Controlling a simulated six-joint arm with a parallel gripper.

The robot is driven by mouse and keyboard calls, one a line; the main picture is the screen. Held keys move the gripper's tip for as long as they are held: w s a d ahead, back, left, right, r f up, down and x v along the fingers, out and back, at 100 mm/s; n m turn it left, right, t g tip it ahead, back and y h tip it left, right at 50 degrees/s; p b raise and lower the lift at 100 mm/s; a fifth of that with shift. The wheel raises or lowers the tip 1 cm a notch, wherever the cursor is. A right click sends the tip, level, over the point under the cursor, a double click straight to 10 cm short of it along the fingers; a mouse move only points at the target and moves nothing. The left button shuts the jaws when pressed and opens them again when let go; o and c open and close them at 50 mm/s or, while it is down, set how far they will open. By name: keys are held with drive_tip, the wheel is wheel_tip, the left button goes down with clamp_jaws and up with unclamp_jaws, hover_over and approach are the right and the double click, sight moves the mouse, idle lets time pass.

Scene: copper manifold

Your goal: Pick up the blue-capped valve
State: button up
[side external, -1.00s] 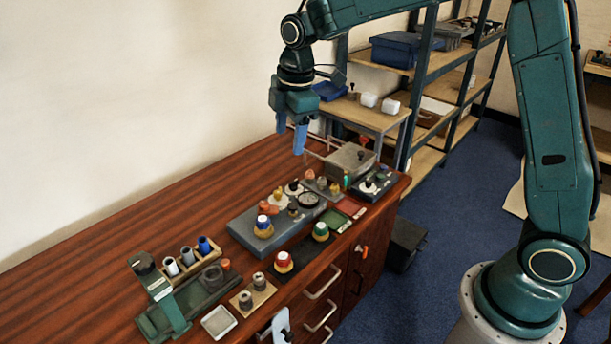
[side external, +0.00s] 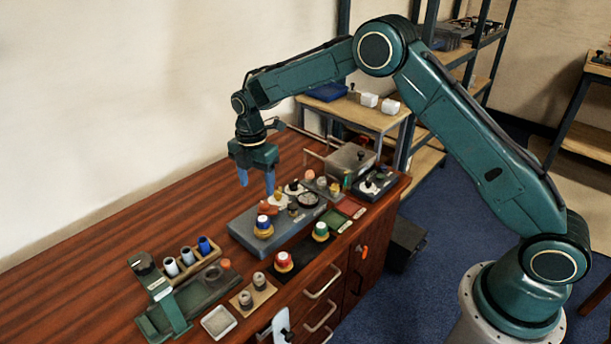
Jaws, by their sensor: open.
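The blue-capped valve (side external: 263,227), with a blue and white cap on a brass-coloured base, stands upright on the near part of a grey block (side external: 243,231). My gripper (side external: 257,186) points down with its two blue fingers apart and nothing visible between them. In the picture it is above and slightly left of the valve, clear of it. Its exact height and depth over the block are hard to tell.
A red-capped valve (side external: 283,261) and a green-capped valve (side external: 320,231) stand on a dark strip in front of the block. The bench's left side (side external: 80,262) is mostly bare.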

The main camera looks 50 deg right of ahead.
hover_over(262, 219)
drive_tip(key=shift+s+a+f, duration=0.1)
drive_tip(key=shift+a+f, duration=0.05)
drive_tip(key=shift+f, duration=2)
drive_tip(key=shift+s+a+f, duration=0.1)
drive_tip(key=shift+f, duration=2.05)
drive_tip(key=shift+w+d+f, duration=0.1)
drive_tip(key=shift+d+f, duration=0.05)
drive_tip(key=shift+f, duration=1.15)
drive_tip(key=shift+w+d+f, duration=0.1)
drive_tip(key=shift+f, duration=1.2)
drive_tip(key=c, duration=1.2)
drive_tip(key=shift+r, duration=0.1)
